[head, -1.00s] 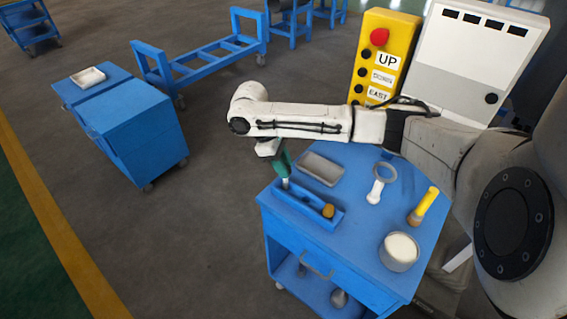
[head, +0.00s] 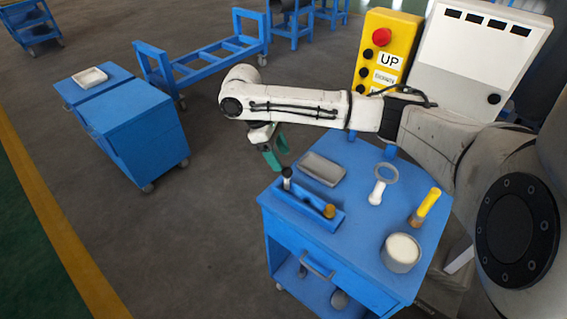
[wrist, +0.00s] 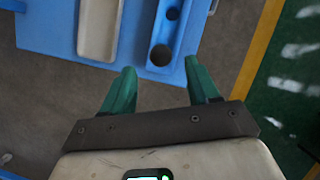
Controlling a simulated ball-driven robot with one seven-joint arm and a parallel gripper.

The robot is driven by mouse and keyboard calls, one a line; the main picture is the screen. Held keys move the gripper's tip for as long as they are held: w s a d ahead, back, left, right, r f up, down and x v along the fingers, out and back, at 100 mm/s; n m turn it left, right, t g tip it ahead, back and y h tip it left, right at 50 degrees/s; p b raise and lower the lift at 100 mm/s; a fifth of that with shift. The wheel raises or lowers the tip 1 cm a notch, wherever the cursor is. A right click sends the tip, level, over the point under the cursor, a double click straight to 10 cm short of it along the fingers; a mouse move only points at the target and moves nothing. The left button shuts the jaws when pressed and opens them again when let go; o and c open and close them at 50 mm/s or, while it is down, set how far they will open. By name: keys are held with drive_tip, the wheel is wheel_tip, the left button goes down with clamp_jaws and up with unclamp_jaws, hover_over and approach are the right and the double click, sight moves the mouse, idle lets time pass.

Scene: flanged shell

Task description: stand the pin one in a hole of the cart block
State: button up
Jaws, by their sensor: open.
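The cart block (head: 310,207) is a long blue block on the blue cart. A dark-topped pin with a pale shaft (head: 287,180), seemingly pin one, stands upright at its left end. Its round dark top seems to show in the wrist view (wrist: 160,55), with a smaller dark hole beyond it in the block (wrist: 147,64). How deep the pin sits is hidden. My gripper (head: 275,160) has green fingers and hangs above and left of the pin, apart from it. In the wrist view my gripper (wrist: 160,80) is open and empty, with the block's end just past its fingertips.
An orange-brown peg (head: 328,211) stands at the block's right end. A grey tray (head: 322,168) lies behind the block. Open floor lies left of the cart.

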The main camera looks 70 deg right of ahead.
drive_tip(key=v, duration=0.6)
drive_tip(key=shift+r, duration=0.2)
drive_tip(key=shift+w, duration=0.1)
drive_tip(key=w+a+f+n+t+y, duration=0.15)
drive_tip(key=w+a, duration=0.25)
drive_tip(key=a, duration=0.7)
drive_tip(key=w+a+f+t+y+b, duration=0.1)
drive_tip(key=w+a+t+y, duration=0.15)
drive_tip(key=a, duration=0.75)
drive_tip(key=w+a+f+n+t+y, duration=0.1)
drive_tip(key=w+a+f+t, duration=0.3)
drive_tip(key=a, duration=0.7)
drive_tip(key=s+a+f+m, duration=0.2)
drive_tip(key=s+f+m, duration=0.2)
drive_tip(key=s+f, duration=0.6)
drive_tip(key=s+d+f+g+h, duration=0.1)
drive_tip(key=s+d+f+h, duration=0.1)
drive_tip(key=s+d, duration=0.3)
drive_tip(key=s+d+f+m+g+h+b, duration=0.1)
drive_tip(key=s+d, duration=0.4)
drive_tip(key=s, duration=0.9)
drive_tip(key=shift+f+h, duration=0.6)
drive_tip(key=shift+h, duration=0.2)
